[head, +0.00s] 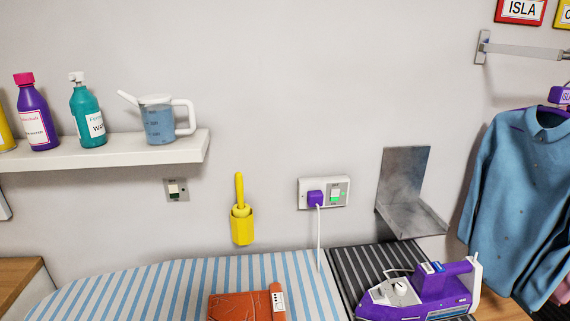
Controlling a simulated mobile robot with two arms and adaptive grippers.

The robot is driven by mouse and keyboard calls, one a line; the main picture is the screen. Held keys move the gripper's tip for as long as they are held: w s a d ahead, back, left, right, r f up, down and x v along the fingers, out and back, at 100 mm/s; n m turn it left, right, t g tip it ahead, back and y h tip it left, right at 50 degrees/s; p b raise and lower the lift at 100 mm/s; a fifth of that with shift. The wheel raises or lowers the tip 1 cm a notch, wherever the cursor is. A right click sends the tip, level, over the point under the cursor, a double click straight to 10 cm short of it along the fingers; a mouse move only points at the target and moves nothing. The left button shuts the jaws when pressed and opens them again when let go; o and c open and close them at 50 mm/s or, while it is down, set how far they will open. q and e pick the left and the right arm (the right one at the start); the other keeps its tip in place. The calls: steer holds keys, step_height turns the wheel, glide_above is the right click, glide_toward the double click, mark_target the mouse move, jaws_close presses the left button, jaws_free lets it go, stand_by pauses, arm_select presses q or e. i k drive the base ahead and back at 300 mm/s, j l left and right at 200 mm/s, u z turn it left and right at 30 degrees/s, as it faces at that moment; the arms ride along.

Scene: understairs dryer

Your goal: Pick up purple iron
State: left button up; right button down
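The purple iron (432,291) with white parts sits at the lower right of the head view. It rests on the dark ribbed end of the ironing board (358,266). Its lower edge is close to the bottom of the picture. A purple plug (316,198) with a white cord sits in the wall socket, and the cord runs down behind the board's top. Neither of my grippers shows in this view.
A grey metal bracket (409,199) is on the wall behind the iron. A blue shirt (522,195) hangs at right. A reddish-brown folded item (240,306) lies on the striped cover. A white shelf (110,150) with bottles and a jug is at left.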

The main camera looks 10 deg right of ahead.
mark_target(454, 292)
steer(key=z, duration=1.35)
